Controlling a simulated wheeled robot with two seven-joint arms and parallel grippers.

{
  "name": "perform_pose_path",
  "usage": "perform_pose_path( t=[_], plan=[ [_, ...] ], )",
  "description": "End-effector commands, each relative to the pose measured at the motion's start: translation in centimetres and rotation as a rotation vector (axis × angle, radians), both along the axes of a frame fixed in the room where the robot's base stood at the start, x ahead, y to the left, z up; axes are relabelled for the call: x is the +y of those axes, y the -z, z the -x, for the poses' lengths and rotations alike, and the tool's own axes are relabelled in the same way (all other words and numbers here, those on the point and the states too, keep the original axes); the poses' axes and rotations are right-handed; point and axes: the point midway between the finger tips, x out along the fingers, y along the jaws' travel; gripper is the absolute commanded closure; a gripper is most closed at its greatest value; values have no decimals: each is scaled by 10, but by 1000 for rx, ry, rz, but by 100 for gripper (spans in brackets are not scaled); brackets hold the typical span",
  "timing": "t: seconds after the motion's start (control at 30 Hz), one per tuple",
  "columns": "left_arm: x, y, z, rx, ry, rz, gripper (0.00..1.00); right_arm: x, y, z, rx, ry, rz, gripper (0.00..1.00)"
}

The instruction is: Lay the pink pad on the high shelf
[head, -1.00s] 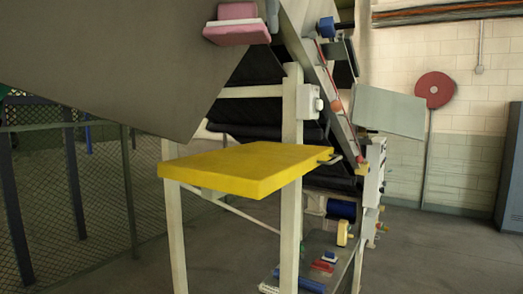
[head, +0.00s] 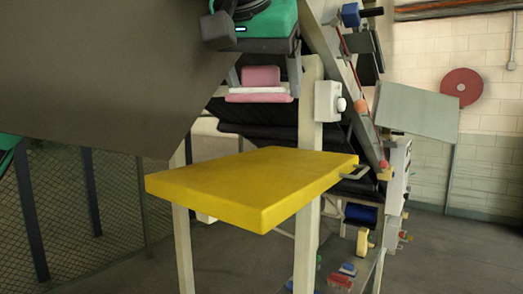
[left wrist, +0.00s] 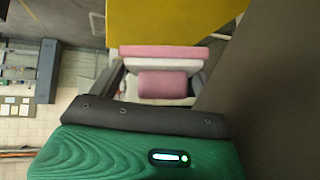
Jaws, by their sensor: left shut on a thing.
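The pink pad (head: 258,98) has a pink lower layer, a white layer above it and a smaller pink block on top. My left gripper (head: 263,77) is shut on the pad's block from above, with one dark finger on each side. In the left wrist view the pad (left wrist: 163,52) shows between the fingers. A flat yellow shelf (head: 250,185) on pale posts lies lower in the head view, with a visible gap between it and the pad. In the left wrist view the shelf (left wrist: 165,22) shows past the pad. My right gripper is not in view.
The yellow top is bare. A large grey panel (head: 90,75) fills the upper left. A white box (head: 327,102) sits on a post behind the shelf. A grey tilted plate (head: 418,122) stands to the right. A lower shelf carries small coloured items (head: 343,275).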

Motion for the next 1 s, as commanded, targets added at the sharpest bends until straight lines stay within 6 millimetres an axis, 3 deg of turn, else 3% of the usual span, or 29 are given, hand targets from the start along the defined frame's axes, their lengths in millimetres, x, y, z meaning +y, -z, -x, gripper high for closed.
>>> perform_pose_path(
  t=[0.3, 0.73, 1.0],
  plan=[
    [0, 61, 0, 1, 0, -2, 56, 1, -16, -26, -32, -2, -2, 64],
    [0, 107, 0, 0, -1, -1, 56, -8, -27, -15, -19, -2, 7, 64],
    [0, 112, 0, -1, -1, 1, 56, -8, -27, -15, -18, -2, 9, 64]
  ],
)
